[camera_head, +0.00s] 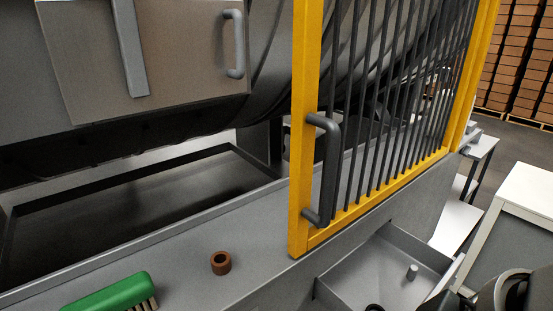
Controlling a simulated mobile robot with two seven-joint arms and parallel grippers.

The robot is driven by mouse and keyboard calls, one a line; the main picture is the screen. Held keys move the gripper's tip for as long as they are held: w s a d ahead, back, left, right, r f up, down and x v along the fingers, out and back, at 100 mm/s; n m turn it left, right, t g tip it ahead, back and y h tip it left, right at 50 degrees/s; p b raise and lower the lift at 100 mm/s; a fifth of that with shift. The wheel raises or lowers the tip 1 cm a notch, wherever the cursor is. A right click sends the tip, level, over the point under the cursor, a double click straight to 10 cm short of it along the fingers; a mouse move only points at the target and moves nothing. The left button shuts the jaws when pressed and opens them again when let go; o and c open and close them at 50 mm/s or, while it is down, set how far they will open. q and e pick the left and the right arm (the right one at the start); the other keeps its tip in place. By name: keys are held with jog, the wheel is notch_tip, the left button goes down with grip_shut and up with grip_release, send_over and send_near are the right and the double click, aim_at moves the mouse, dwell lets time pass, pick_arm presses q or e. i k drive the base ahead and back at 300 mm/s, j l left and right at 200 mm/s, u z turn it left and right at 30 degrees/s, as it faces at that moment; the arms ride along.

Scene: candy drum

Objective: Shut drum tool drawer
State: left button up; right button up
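The grey tool drawer (336,287) stands open at the lower right, pulled out from the front of the grey machine frame below the yellow gate. A small light peg (412,272) stands up inside it. A dark round thing shows at the bottom edge of the picture by the drawer; I cannot tell what it is. My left gripper is not in view.
The yellow barred gate (304,150) with a dark handle (328,170) stands above the drawer, before the large drum (275,60). A green brush (108,292) and a brown ring (221,263) lie on the grey ledge. A white cabinet (525,195) stands at the right.

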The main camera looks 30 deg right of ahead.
aim_at(375, 271)
jog(key=k+z, duration=0.1)
jog(key=z, duration=0.35)
jog(key=l+z, duration=0.15)
jog(key=z, duration=0.35)
jog(key=k+l+z, duration=0.1)
jog(key=z, duration=0.35)
jog(key=l+z, duration=0.1)
jog(key=z, duration=0.4)
